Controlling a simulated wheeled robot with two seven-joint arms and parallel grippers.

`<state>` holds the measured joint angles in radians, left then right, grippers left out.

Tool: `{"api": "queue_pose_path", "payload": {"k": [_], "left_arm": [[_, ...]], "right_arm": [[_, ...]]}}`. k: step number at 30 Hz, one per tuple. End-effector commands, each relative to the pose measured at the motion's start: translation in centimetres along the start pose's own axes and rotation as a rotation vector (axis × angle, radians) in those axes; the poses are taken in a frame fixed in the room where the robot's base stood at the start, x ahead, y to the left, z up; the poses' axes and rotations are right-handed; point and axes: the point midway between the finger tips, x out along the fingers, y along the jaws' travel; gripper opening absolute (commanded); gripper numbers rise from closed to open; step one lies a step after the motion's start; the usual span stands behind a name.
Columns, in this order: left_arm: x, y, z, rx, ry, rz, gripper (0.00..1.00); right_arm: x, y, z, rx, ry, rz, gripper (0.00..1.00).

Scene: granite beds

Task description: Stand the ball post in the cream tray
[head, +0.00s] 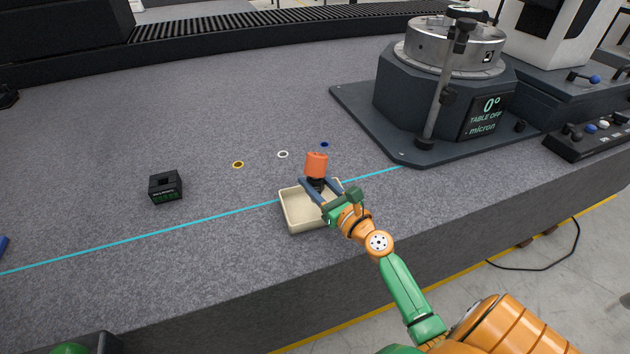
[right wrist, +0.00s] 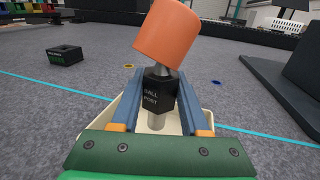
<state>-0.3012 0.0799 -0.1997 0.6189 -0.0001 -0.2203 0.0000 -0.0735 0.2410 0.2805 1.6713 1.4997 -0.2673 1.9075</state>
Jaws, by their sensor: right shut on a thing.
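My right gripper (head: 320,185) is shut on the black body, one blue finger on each side. The post is roughly upright in the head view and its cap leans right in the right wrist view. The cream tray (head: 295,215) lies under the gripper near the bed's front edge; the fingers hide part of it. I cannot tell whether the stem touches the tray floor. My left gripper is not in view.
A small black block (head: 166,188) with a slot stands left of the tray. Yellow (head: 238,164), white (head: 283,154) and blue (head: 324,144) rings lie behind it. A rotary table unit (head: 440,95) stands at back right. A cyan line (head: 150,234) crosses the mostly clear bed.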

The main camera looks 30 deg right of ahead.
Motion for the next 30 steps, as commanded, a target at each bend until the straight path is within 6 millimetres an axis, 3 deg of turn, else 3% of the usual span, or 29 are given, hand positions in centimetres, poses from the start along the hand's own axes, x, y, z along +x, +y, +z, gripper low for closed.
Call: {"api": "queue_pose_path", "payload": {"k": [1,3,28,29,30], "left_arm": [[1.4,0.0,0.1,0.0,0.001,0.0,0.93],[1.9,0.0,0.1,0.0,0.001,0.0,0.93],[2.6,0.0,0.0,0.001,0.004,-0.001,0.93],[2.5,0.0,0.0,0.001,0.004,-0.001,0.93],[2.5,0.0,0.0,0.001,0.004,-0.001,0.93]], "right_arm": [[0.0,0.0,-1.4,0.0,-0.002,0.0,0.0],[0.0,0.0,-1.9,0.001,-0.002,0.0,0.0],[0.0,0.0,-2.6,0.0,-0.003,0.001,0.0],[0.0,0.0,-2.5,0.0,-0.003,0.001,0.53],[0.0,0.0,-2.5,0.0,-0.003,0.001,0.64]]}}
